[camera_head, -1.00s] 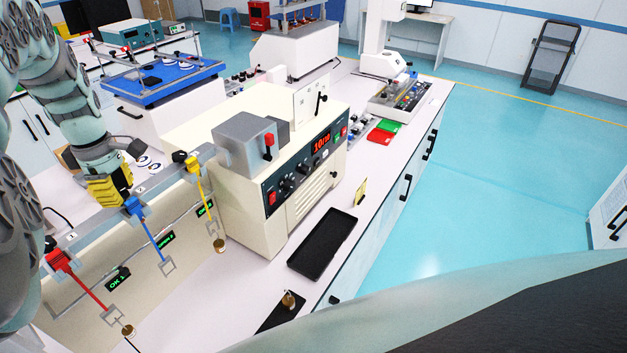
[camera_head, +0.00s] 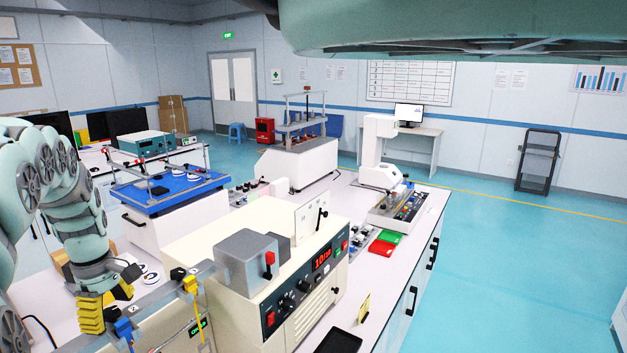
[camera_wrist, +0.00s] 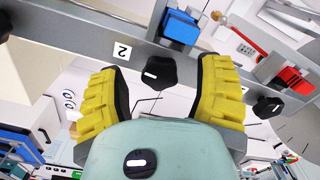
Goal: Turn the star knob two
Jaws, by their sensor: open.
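In the wrist view, the black star knob (camera_wrist: 160,73) with a white mark sits on the grey bar (camera_wrist: 90,45), beside the label 2 (camera_wrist: 122,50) and below a blue clamp (camera_wrist: 181,25). My gripper (camera_wrist: 162,80) is open, with a yellow ribbed finger on each side of this knob in the picture. Gaps show between the knob and both fingers. I cannot tell how deep the fingers reach. In the head view, my gripper (camera_head: 106,302) is at the bar near the blue clamp (camera_head: 124,328), and it hides the knob.
Another black knob (camera_wrist: 267,105) sits near label 1 and a red clamp (camera_wrist: 292,80) in the wrist view. A yellow clamp (camera_head: 191,285) is along the bar in the head view. A cream tester box (camera_head: 260,270) stands just right of it.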

